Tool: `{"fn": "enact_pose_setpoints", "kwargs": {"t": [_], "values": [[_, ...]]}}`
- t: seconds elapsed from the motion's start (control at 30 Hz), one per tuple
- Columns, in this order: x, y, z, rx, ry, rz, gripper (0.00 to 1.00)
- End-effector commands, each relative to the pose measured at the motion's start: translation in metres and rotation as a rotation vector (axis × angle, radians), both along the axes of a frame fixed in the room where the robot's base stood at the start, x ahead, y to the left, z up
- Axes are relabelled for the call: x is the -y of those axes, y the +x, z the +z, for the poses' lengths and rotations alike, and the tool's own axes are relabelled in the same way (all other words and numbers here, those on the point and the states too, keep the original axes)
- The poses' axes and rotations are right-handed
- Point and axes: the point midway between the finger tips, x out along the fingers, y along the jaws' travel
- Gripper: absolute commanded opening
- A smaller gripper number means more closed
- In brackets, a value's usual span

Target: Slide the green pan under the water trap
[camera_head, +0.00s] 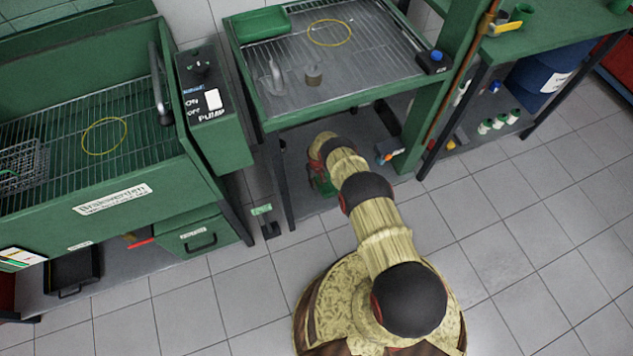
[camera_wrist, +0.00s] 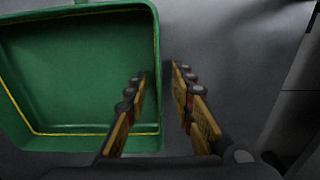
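The green pan (camera_wrist: 75,85) fills the left of the wrist view, an empty shallow tray with a yellow line around its inside. My gripper (camera_wrist: 160,72) is open, with one finger over the inside of the pan and the other outside its right wall. The wall runs between the fingers, with a gap showing on the outer side. In the head view my arm reaches low under the wire-topped bench, and a small green patch (camera_head: 322,180) shows beside its end; the rest is hidden. I cannot make out the water trap with certainty.
The wire-topped bench (camera_head: 350,75) stands over my arm, with a dark leg (camera_head: 283,185) on the left and a green post (camera_head: 425,130) on the right. A small orange, blue and white item (camera_head: 388,150) is right of my arm. The tiled floor in front is clear.

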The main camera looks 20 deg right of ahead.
Motion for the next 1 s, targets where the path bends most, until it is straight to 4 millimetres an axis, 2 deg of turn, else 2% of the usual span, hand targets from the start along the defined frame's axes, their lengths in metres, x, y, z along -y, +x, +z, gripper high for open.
{"fn": "enact_pose_setpoints", "kwargs": {"t": [0.1, 0.53, 1.0], "values": [[0.0, 0.0001, 0.0003, 0.0, 0.0, 0.0, 0.24], [0.0, 0.0, 0.0003, 0.0, 0.0, 0.0, 0.0], [0.0, 0.0, 0.0003, 0.0, 0.0, 0.0, 0.0]]}}
